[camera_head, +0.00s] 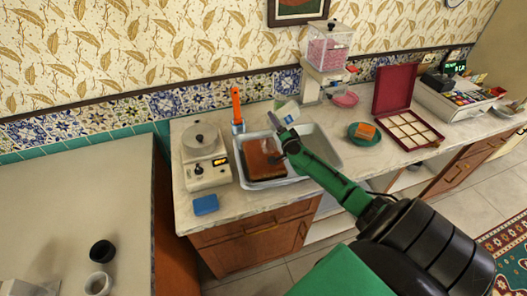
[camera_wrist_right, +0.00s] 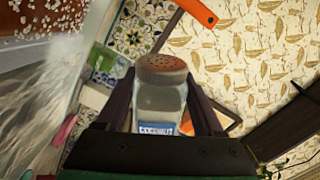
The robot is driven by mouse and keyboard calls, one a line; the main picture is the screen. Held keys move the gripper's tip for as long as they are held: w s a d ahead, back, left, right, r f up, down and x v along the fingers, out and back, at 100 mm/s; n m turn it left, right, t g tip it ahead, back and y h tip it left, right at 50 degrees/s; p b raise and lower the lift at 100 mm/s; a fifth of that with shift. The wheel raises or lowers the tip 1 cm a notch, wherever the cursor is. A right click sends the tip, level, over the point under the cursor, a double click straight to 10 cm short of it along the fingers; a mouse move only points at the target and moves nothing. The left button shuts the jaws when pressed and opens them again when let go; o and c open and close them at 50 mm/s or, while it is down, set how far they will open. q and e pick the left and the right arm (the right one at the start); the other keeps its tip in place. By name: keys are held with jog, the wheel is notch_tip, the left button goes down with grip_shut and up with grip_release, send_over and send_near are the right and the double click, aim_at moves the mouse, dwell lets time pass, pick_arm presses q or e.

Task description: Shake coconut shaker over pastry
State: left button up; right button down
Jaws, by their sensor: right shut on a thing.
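The coconut shaker (camera_wrist_right: 162,95) is a clear jar with a brown perforated lid and a blue label reading COCONUT. My right gripper (camera_wrist_right: 162,112) is shut on it, one finger on each side. The wrist view shows a brown surface with white flakes (camera_wrist_right: 45,18) at the upper left. My left gripper is not in view.
A blue sponge-like block (camera_head: 205,204) lies in front. A green-white packet (camera_head: 287,110) is behind. A pink-filled dispenser (camera_head: 327,55) and red box (camera_head: 396,88) stand right.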

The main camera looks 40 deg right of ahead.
notch_tip(320, 180, down, 2)
jog(key=b, duration=0.3)
jog(key=shift+s+a+f, duration=0.1)
jog(key=shift+f, duration=0.1)
jog(key=shift+w, duration=0.2)
jog(key=shift+a+r+p, duration=0.1)
jog(key=shift+p, duration=0.2)
jog(key=a, duration=0.2)
jog(key=w+a+p, duration=0.2)
jog(key=a, duration=0.1)
jog(key=shift+w+a, duration=0.2)
jog(key=shift+a, duration=0.3)
jog(key=shift+w+p, duration=0.1)
jog(key=shift+p, duration=0.2)
jog(key=shift+s+d, duration=0.1)
jog(key=shift+s, duration=0.1)
pick_arm(q)
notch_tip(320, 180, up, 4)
jog(key=p, duration=0.2)
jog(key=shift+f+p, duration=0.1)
jog(key=shift+p, duration=0.3)
pick_arm(e)
jog(key=s, duration=0.3)
jog(key=s+d, duration=0.1)
jog(key=s, duration=0.3)
jog(key=s+d, duration=0.1)
jog(key=s, duration=0.3)
jog(key=shift+s, duration=0.25)
